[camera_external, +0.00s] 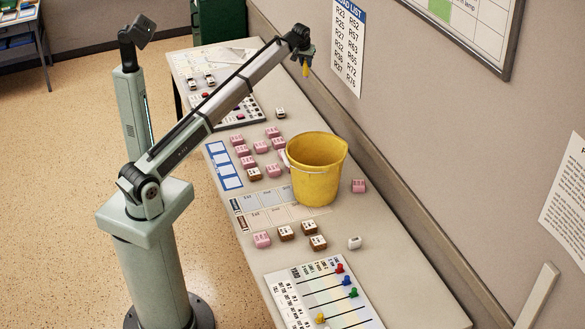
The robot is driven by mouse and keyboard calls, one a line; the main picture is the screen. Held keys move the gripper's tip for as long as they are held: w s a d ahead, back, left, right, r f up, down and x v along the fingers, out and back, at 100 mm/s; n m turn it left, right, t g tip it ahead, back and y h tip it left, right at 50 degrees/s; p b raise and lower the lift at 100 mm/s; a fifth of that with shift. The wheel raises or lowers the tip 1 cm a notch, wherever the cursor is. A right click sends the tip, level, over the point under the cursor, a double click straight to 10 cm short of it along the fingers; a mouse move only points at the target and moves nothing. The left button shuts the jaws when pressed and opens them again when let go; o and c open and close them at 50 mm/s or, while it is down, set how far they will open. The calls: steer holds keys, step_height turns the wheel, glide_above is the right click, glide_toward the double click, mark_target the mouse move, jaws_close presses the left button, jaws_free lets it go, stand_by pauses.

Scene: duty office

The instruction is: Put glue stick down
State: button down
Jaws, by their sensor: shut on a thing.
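My gripper (306,62) is at the end of the raised arm, high above the far part of the long table, close to the wall. It is shut on a small yellow thing, which appears to be the glue stick (306,70). The glue stick hangs below the fingers, clear of the table and pointing down. It is too small here to make out its details or the exact grip.
A yellow bucket (318,170) stands mid-table (400,262) among several pink and brown blocks. A board with coloured pegs (322,292) lies at the near end. A dark-edged panel (238,112) lies farther back. The wall with a list poster (348,45) borders the table's right side.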

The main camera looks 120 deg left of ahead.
steer(key=r, duration=0.4)
steer(key=shift+w+d+r, duration=0.1)
steer(key=shift+w+d, duration=0.15)
steer(key=shift+w, duration=0.15)
steer(key=w+d+m+t, duration=0.3)
steer(key=w+d+m, duration=0.4)
steer(key=w+d, duration=1.9)
steer(key=w+d+m+t+h, duration=0.1)
steer(key=w+d+m, duration=0.3)
steer(key=d, duration=0.7)
steer(key=w+d+m+h, duration=0.1)
steer(key=w+d, duration=0.5)
steer(key=d, duration=0.5)
steer(key=w+d+m+t+h, duration=0.1)
steer(key=w+d+m, duration=0.2)
steer(key=w+d, duration=0.55)
steer(key=shift+s+d+f, duration=0.4)
steer(key=shift+s+f, duration=0.1)
steer(key=shift+f, duration=4.2)
steer(key=shift+s+d+f, duration=0.4)
steer(key=shift+s+f, duration=0.05)
steer(key=shift+f, duration=4.25)
steer(key=shift+s+d+f, duration=0.4)
steer(key=shift+s+f, duration=0.1)
steer(key=shift+f, duration=4.2)
steer(key=shift+f, duration=0.15)
steer(key=c, duration=0.9)
jaws_free()
